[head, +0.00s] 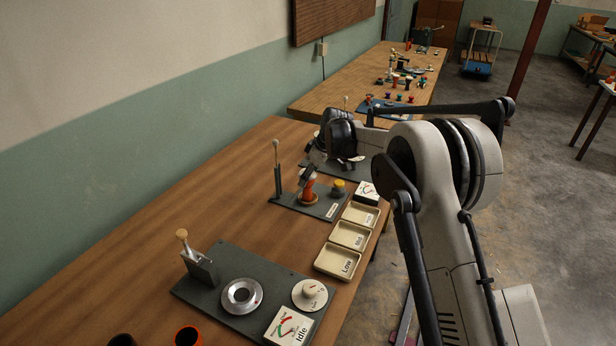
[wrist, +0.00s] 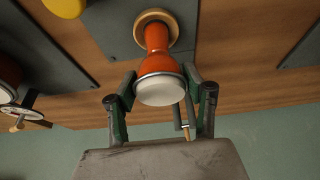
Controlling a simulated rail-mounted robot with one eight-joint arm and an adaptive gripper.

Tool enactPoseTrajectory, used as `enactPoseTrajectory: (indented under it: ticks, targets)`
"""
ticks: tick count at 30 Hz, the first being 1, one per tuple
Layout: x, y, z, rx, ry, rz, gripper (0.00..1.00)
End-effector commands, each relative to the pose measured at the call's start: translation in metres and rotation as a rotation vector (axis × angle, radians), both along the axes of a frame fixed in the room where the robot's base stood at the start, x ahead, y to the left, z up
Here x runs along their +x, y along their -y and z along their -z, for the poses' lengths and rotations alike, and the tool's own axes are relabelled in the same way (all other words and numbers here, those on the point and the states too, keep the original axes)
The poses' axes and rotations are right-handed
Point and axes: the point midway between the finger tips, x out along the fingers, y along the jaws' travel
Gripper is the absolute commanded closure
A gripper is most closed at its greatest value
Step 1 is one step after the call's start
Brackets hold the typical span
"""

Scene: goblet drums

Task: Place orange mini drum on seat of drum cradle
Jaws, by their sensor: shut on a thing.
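The orange mini drum (wrist: 158,62) is goblet-shaped with a pale round head and a metal rim. In the wrist view, my gripper (wrist: 160,78) has one finger on each side of its head end and is shut on it. The drum cradle has a round wooden seat (wrist: 142,19) on a dark panel; the drum's narrow foot is over the middle of this ring. In the head view, the drum (head: 308,188) is upright at the seat (head: 301,201), with my gripper (head: 309,172) at its top. I cannot tell whether the foot touches the seat.
The cradle's dark panel (head: 322,210) also carries a yellow knob (head: 339,187) and an upright post (head: 277,178). Labelled trays (head: 337,262) stand in front. A nearer grey panel (head: 212,288) has a metal ring (head: 242,296) and a white knob (head: 309,292). Bare wood lies left.

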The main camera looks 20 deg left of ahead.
Motion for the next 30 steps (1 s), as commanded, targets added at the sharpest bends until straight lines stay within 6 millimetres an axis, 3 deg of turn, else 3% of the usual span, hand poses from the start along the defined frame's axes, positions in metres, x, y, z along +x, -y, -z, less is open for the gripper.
enactPoseTrajectory:
  ticks: [6,7,11,22,30]
  targets:
    - [0.000,0.000,0.003,0.000,0.000,0.000,0.82]
    - [0.000,0.000,0.003,0.000,0.000,0.000,0.52]
    - [0.000,0.000,0.002,0.000,0.000,0.000,0.35]
    - [0.000,0.001,-0.003,0.000,0.000,0.000,0.35]
    - [-0.002,0.019,-0.045,0.000,0.000,0.001,0.35]
